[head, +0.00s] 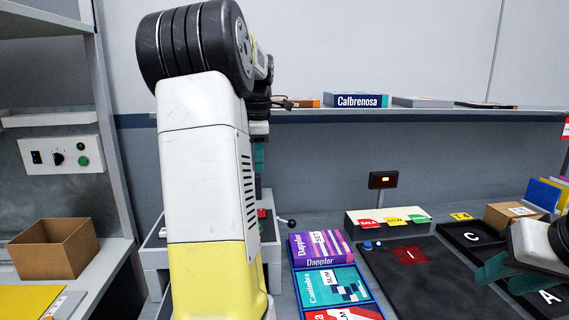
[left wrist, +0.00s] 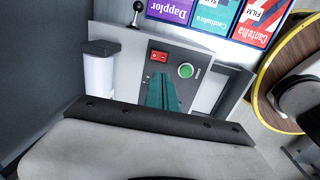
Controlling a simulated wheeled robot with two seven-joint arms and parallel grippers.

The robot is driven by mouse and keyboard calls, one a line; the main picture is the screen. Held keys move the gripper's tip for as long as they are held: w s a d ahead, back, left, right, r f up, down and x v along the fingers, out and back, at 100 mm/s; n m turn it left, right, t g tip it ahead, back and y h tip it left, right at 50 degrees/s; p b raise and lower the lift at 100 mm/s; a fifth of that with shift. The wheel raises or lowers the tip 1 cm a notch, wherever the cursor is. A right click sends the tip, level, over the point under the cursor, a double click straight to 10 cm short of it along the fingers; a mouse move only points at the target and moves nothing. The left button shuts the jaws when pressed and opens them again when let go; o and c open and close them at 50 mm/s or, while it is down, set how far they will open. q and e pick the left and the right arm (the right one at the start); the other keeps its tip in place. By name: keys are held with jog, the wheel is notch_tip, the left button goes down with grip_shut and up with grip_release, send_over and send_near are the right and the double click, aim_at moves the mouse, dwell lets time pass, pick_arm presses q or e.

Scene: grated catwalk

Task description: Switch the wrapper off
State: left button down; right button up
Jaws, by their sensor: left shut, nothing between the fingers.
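The wrapper is a grey machine (head: 152,256), mostly hidden behind my left arm in the head view. In the left wrist view its grey top panel (left wrist: 128,75) carries a red rocker switch (left wrist: 159,56) and a round green button (left wrist: 186,71). A bit of the red switch (head: 262,213) shows beside my arm in the head view. My left gripper (left wrist: 161,80) is shut and empty, its teal fingertips over the panel just below the red switch; contact cannot be told. It also shows in the head view (head: 259,170). My right gripper (head: 492,283) is open and empty at the right.
A lever with a black knob (head: 291,222) sticks out beside the wrapper. Boxed goods (head: 327,285) lie in a blue tray right of it. A dark mat (head: 420,285) is mostly clear. A wall panel (head: 60,155) with a knob and green button is at left, above an open carton (head: 54,248).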

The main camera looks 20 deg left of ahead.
pick_arm(q)
jog(key=shift+w, duration=0.1)
jog(key=shift+w+a+r, duration=0.2)
jog(key=shift+w+a, duration=0.15)
jog(key=shift+w, duration=0.2)
jog(key=f, duration=0.4)
jog(key=w+f, duration=0.1)
jog(key=f, duration=0.9)
jog(key=shift+w+a, duration=0.2)
jog(key=shift+a, duration=0.2)
